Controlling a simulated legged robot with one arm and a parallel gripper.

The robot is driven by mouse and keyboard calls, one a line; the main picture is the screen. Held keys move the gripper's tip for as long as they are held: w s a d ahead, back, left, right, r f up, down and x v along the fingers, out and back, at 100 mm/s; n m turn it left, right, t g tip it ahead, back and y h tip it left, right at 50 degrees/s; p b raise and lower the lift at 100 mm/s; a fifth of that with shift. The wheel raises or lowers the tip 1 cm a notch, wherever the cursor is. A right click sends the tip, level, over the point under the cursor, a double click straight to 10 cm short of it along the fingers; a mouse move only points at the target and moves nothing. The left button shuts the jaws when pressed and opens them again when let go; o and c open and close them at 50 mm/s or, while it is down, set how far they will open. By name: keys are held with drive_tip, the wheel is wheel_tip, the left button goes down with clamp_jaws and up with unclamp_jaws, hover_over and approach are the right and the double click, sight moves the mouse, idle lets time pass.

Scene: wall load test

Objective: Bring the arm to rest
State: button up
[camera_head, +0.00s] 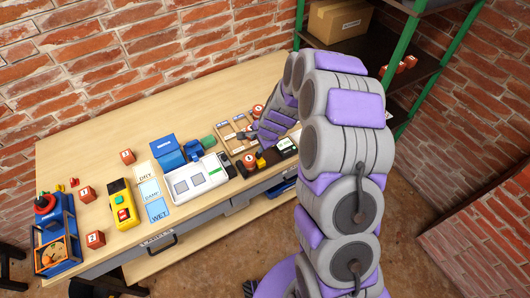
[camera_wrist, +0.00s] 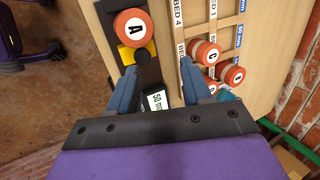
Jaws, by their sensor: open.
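My gripper (camera_wrist: 158,70) is open in the wrist view, its two blue-grey fingers apart with nothing held between them. It also shows in the head view (camera_head: 246,134), low over the right part of the workbench (camera_head: 100,150). My grey and purple arm rises at the right of the head view and bends down to the bench. Beyond the fingers are an orange-red weight marked A (camera_wrist: 134,28) on a black and yellow device and a wooden tray (camera_wrist: 226,22) with bed labels. A small display reading 50 (camera_wrist: 156,101) shows between the fingers.
Weights marked C (camera_wrist: 206,53) and D (camera_wrist: 231,75) sit in or by the tray. A green-post shelf (camera_head: 400,45) stands behind my arm.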

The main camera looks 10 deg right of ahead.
idle(0.4)
drive_tip(key=s+a+r+n+g, duration=0.1)
drive_tip(key=s+a+r+n, duration=0.1)
drive_tip(key=s+r+n, duration=0.4)
drive_tip(key=s+a+r+n+g, duration=0.1)
drive_tip(key=s+a+r+n, duration=0.1)
drive_tip(key=s+r, duration=0.7)
drive_tip(key=s+d+r+n+g, duration=0.1)
drive_tip(key=s+d+r+n, duration=0.1)
drive_tip(key=s, duration=0.6)
drive_tip(key=s+d+r+n+g+h, duration=0.1)
drive_tip(key=s+r, duration=0.3)
drive_tip(key=s, duration=0.5)
drive_tip(key=s+d+r+n+g+h, duration=0.1)
drive_tip(key=s+d+r+n, duration=0.1)
drive_tip(key=s, duration=0.7)
drive_tip(key=shift+d+r+n+g, duration=0.4)
drive_tip(key=shift+d+n, duration=0.2)
drive_tip(key=shift+d, duration=0.3)
drive_tip(key=shift+c, duration=0.6)
drive_tip(key=shift+a, duration=0.15)
